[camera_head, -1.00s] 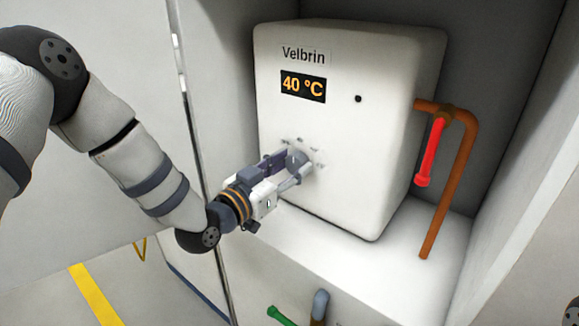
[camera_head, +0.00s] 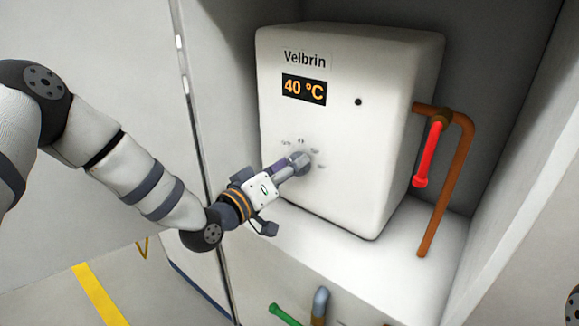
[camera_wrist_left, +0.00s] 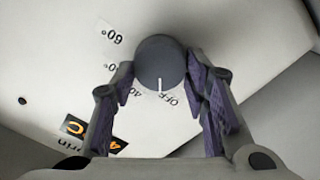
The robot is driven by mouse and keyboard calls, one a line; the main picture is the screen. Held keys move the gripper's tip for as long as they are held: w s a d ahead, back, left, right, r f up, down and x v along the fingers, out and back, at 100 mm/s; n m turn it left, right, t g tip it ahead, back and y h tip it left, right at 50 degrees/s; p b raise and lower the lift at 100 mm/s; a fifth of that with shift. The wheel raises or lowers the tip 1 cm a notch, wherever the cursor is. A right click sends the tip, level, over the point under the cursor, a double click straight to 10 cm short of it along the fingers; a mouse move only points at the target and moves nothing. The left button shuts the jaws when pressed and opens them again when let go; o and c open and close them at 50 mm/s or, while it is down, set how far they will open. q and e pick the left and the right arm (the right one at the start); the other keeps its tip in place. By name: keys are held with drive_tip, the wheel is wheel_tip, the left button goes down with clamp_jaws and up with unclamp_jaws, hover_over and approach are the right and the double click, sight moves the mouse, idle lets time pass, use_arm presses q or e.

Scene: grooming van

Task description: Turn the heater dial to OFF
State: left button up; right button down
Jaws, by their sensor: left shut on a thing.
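The heater (camera_head: 340,120) is a white box marked Velbrin, with its display (camera_head: 304,90) reading 40 °C. Its grey round dial (camera_head: 302,160) is low on the front. My left gripper (camera_head: 289,168) is shut on the dial, which partly shows behind the fingers in the head view. In the left wrist view the dial (camera_wrist_left: 160,62) sits between the two fingers (camera_wrist_left: 162,84). Its white pointer line lies between the 40 and OFF marks, close to OFF (camera_wrist_left: 168,99). My right gripper is not in view.
The heater stands in a white-walled recess. On its right are a copper pipe (camera_head: 461,180) and a red lever (camera_head: 430,155). Below the shelf are a green handle (camera_head: 284,315) and a grey pipe end (camera_head: 320,303). Floor shows at lower left.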

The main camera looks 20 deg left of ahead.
use_arm(q)
drive_tip(key=shift+n, duration=1.1)
drive_tip(key=o, duration=1.1)
drive_tip(key=v, duration=1.2)
